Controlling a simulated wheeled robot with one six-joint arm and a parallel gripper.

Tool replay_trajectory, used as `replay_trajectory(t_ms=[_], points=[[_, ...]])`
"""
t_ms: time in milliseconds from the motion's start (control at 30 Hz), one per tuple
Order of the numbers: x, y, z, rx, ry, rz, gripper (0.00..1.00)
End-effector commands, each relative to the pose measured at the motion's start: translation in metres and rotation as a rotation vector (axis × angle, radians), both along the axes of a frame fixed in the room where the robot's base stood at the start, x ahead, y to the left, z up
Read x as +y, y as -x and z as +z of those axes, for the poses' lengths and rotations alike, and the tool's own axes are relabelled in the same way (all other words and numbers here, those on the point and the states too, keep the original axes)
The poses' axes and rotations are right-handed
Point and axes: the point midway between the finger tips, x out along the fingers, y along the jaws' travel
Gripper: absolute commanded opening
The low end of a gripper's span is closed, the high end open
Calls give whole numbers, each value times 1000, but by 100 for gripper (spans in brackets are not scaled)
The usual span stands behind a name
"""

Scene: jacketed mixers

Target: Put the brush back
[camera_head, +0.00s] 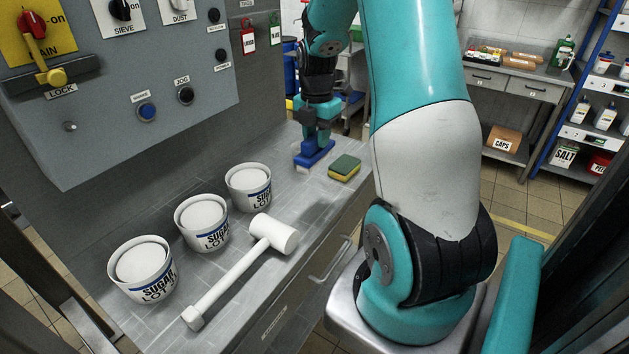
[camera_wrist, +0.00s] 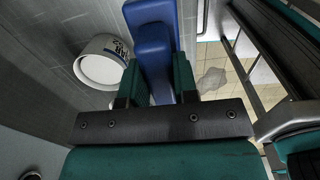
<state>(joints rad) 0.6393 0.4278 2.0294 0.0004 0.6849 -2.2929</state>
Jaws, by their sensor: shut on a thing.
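A blue brush (camera_head: 315,154) with pale bristles is at the far end of the grey counter, left of a sponge. My gripper (camera_head: 318,130) is above it with its fingers shut on its blue handle. In the wrist view the blue brush (camera_wrist: 152,45) sits between the two teal fingers of my gripper (camera_wrist: 160,82). The bristles are at or just above the counter top; I cannot tell whether they touch.
A yellow-green sponge (camera_head: 344,168) lies right of the brush. A control panel (camera_head: 130,90) rises along the left.

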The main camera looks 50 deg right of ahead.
Motion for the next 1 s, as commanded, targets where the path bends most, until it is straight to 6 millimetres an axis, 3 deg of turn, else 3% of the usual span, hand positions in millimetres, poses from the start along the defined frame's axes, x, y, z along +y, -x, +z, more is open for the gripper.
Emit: replay_trajectory(t_ms=[100,300,700,1000], points=[[0,1,-34,5,-5,-1,8],[-1,2,-77,3,-3,-3,8],[-2,2,-123,1,-1,-4,8],[-2,1,-128,-1,1,-4,8]])
